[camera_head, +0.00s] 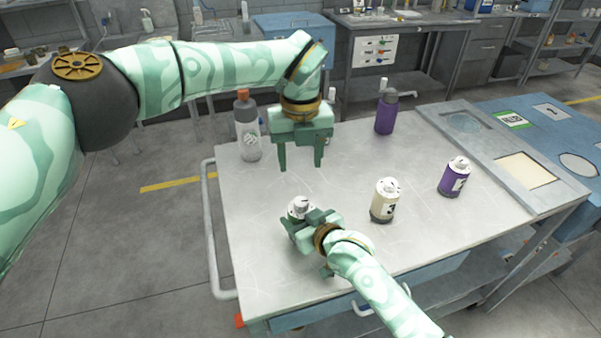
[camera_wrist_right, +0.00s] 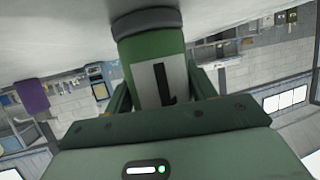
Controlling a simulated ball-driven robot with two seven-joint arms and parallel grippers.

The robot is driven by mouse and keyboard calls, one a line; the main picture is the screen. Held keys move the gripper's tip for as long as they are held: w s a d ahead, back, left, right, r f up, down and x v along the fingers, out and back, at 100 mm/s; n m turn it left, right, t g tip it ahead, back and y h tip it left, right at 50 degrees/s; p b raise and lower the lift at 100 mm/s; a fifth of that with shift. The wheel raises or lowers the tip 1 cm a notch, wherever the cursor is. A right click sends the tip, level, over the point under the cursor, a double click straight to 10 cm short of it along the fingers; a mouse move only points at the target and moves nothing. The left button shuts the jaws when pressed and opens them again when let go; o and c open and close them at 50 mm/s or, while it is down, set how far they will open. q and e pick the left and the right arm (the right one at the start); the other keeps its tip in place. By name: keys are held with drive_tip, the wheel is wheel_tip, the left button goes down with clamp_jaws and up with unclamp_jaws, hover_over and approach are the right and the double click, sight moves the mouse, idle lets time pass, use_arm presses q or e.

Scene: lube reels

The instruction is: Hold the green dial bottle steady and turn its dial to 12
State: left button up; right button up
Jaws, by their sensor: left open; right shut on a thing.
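The green dial bottle stands on the grey table (camera_head: 262,272), mostly hidden by my right gripper (camera_head: 308,226) in the head view. Its pale dial top (camera_head: 299,207) shows above the fingers. In the right wrist view the green bottle (camera_wrist_right: 155,65) with a white label and black mark sits between the fingers, and my right gripper (camera_wrist_right: 160,100) is shut on it. My left gripper (camera_head: 302,165) is open and empty, fingers pointing down, above and behind the bottle, apart from it. The number set on the dial is too small to read.
A cream dial bottle (camera_head: 385,204) and a purple dial bottle (camera_head: 455,180) stand to the right. A grey bottle with an orange cap (camera_head: 247,128) and a tall purple bottle (camera_head: 386,112) stand at the back. The table's front left is clear.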

idle(0.4)
drive_tip(key=o, duration=1.2)
drive_tip(key=shift+d, duration=0.1)
